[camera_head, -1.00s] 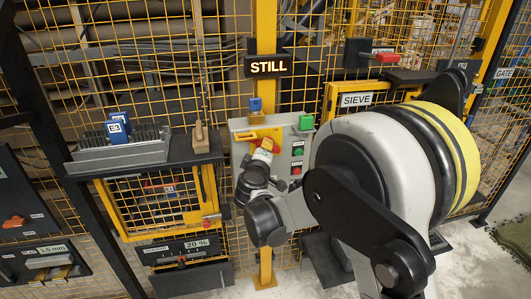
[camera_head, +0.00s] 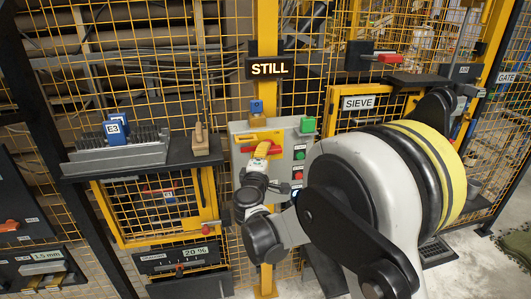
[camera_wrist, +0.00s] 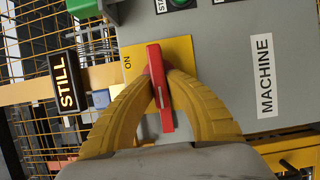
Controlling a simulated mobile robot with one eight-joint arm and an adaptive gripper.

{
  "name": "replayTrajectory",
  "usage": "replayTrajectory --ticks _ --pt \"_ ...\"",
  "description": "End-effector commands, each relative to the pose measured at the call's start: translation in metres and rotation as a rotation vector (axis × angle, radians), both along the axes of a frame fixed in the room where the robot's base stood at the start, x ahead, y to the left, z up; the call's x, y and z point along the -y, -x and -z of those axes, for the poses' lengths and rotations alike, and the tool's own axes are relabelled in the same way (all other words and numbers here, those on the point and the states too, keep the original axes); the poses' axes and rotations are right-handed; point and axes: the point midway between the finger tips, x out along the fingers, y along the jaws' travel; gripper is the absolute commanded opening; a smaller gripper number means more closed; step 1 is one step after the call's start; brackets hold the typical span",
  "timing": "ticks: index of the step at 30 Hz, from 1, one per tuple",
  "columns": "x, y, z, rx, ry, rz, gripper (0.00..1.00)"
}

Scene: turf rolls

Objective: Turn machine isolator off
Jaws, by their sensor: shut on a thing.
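The machine isolator is a red bar handle (camera_wrist: 160,100) on a yellow plate (camera_wrist: 182,49) marked ON, fixed to a grey control box (camera_wrist: 222,75) labelled MACHINE. My gripper (camera_wrist: 160,72) is shut on the handle, one yellow finger on each side. In the head view my gripper (camera_head: 263,150) is at the box front, below the blue padlock-like part (camera_head: 256,107). My arm partly hides the box.
A lit STILL sign (camera_head: 270,68) hangs above the box on a yellow post. Green and red buttons (camera_head: 298,165) sit at the box's right. A shelf (camera_head: 150,160) with an E3 tag and wooden piece is at left. Yellow mesh fencing stands behind.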

Motion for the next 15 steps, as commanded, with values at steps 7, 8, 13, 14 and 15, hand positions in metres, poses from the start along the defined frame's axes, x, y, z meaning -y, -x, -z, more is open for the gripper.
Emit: replayTrajectory --ticks 7,8,13,14,15 --pt "0.0006 -0.0003 -0.0003 0.000 0.001 0.001 0.21" --pt "0.0006 -0.0003 -0.0003 0.000 0.000 0.001 0.30" --pt "0.0004 -0.0003 -0.0002 0.000 0.000 0.001 0.38" --pt "0.0004 -0.0002 -0.0002 0.000 0.000 0.001 0.38" --pt "0.0003 -0.0002 -0.0001 0.000 0.000 0.001 0.38"
